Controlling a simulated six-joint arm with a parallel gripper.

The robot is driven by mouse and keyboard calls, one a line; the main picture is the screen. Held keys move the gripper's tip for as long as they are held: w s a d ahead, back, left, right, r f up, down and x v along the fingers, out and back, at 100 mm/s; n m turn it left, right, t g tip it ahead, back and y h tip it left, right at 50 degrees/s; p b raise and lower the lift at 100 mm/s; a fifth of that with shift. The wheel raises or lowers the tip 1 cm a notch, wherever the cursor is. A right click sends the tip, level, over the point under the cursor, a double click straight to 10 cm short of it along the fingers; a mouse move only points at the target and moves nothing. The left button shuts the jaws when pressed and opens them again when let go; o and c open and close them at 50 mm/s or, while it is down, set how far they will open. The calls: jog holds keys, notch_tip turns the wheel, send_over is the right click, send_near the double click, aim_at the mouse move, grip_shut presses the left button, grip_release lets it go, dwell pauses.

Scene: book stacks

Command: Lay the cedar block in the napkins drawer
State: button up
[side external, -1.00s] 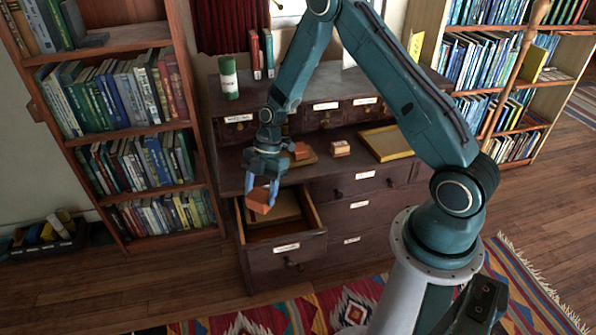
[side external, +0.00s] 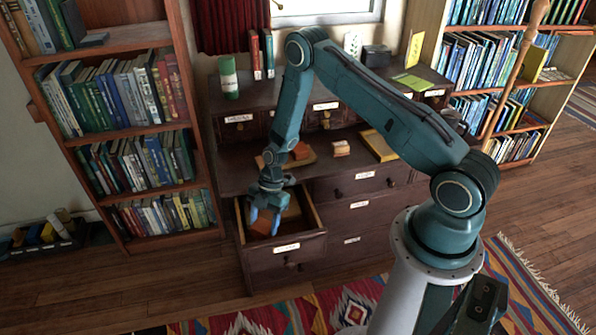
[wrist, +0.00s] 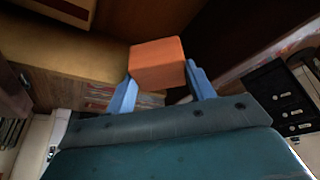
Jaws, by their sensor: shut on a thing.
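The orange-brown cedar block (side external: 262,222) is between the blue fingers of my gripper (side external: 264,220), low inside the open drawer (side external: 317,217) at the left of the dark dresser. The drawer's front carries a label too small to read. In the wrist view my gripper (wrist: 160,85) is shut on the block (wrist: 158,63), with a finger on each side. I cannot tell whether the block touches the drawer floor.
A second orange block (side external: 301,151) rests on a wooden tray on the dresser top, with a small box (side external: 340,148) and a yellow-framed tray (side external: 381,146) to its right. A bookcase (side external: 150,130) stands close at the left.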

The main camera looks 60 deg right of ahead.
aim_at(265, 230)
jog(key=shift+f, duration=1.9)
jog(key=shift+f, duration=1.9)
jog(key=shift+f, duration=0.15)
jog(key=o, duration=1)
jog(key=v, duration=1.2)
